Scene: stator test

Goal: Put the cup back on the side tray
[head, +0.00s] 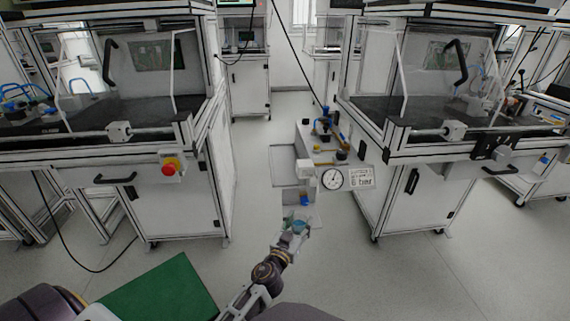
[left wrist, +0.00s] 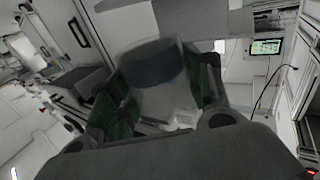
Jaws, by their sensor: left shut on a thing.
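My left gripper (head: 295,228) reaches forward at the lower middle of the head view. It is shut on what looks like the cup, a pale body with a dark grey rounded end (left wrist: 152,66), which shows between the green-padded fingers in the left wrist view. In the head view the cup is small and hard to make out at the fingertips. A narrow white side stand (head: 310,133) with small items is beyond the gripper. A low pale ledge (head: 297,214) with a blue item (head: 304,200) is just past the gripper. I cannot tell which surface is the side tray. My right gripper is not in view.
A round dial gauge (head: 332,179) with a label is at the right of the stand. Large white test cabinets stand on the left (head: 180,195) and right (head: 415,195). A green panel (head: 160,290) is at the lower left. The floor between is clear.

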